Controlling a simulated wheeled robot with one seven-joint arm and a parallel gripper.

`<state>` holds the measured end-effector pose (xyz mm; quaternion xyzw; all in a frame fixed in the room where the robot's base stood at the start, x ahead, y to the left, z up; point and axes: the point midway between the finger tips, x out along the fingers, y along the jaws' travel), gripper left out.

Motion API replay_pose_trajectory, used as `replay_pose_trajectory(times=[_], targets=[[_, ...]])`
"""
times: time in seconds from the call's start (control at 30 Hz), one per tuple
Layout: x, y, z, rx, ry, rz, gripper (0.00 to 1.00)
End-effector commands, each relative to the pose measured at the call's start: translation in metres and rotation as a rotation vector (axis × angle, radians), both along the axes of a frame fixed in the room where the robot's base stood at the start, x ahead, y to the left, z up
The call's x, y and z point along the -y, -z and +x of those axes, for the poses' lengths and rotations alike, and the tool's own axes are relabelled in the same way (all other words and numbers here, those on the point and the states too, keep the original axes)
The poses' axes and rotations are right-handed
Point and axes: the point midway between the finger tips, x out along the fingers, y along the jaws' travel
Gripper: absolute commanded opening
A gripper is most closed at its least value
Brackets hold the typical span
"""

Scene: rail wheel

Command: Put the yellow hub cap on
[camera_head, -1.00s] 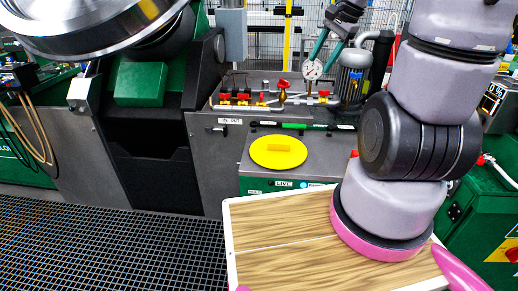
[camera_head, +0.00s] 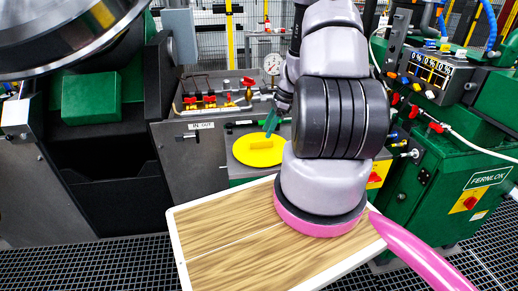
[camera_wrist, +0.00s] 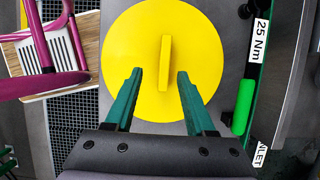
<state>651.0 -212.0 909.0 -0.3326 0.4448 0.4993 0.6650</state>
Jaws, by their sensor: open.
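The yellow hub cap (camera_head: 250,150) is a round disc with a raised bar handle, lying flat on a grey bench top (camera_head: 198,160). In the wrist view the cap (camera_wrist: 125,60) fills the upper middle, its bar (camera_wrist: 166,62) upright in the picture. My gripper (camera_wrist: 156,76) is open, its two green fingers on either side of the bar's lower end, with gaps to both. In the head view my gripper (camera_head: 272,122) shows partly, at the cap's right far edge. The rail wheel (camera_head: 75,45) shows at the upper left, cut off by the frame.
A green-handled torque wrench (camera_wrist: 244,105) marked 25 Nm lies right of the cap. Red-handled valves and a pressure gauge (camera_head: 272,65) stand behind it. A green cabinet (camera_head: 450,180) with hoses stands at the right.

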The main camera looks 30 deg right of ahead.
Motion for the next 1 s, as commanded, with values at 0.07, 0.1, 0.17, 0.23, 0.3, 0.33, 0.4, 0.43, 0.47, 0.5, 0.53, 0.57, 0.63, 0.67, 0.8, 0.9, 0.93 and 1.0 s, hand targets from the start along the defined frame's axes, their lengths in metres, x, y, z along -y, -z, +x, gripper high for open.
replay_pose_trajectory(times=[0.07,0.1,0.17,0.23,0.3,0.33,0.4,0.43,0.47,0.5,0.53,0.57,0.63,0.67,0.8,0.9,0.93,1.0], targets=[[-0.004,0.009,0.001,-0.001,-0.001,0.001,0.55],[-0.005,0.012,0.001,-0.001,0.001,0.001,0.55],[-0.006,0.015,0.002,0.000,-0.001,0.000,0.55],[-0.008,0.020,0.003,0.000,-0.002,0.000,0.55],[-0.011,0.028,0.007,0.000,-0.002,0.001,0.55],[-0.012,0.033,0.008,-0.001,-0.002,0.001,0.55],[-0.016,0.043,0.012,-0.002,-0.003,0.002,0.55],[-0.017,0.047,0.013,-0.001,-0.003,0.001,0.55],[-0.019,0.051,0.013,0.000,-0.001,0.002,0.55],[-0.020,0.055,0.014,0.000,-0.002,0.001,0.55],[-0.021,0.058,0.014,0.000,-0.002,0.000,0.55],[-0.022,0.060,0.015,0.001,-0.003,0.001,0.55],[-0.023,0.062,0.015,0.002,-0.001,0.000,0.55],[-0.023,0.063,0.015,0.002,-0.001,0.000,0.55],[-0.023,0.062,0.015,0.003,-0.002,-0.001,0.55],[-0.023,0.062,0.015,0.003,-0.002,-0.001,0.55],[-0.023,0.062,0.015,0.003,-0.002,-0.001,0.55],[-0.023,0.063,0.015,0.002,-0.002,-0.001,0.55]])
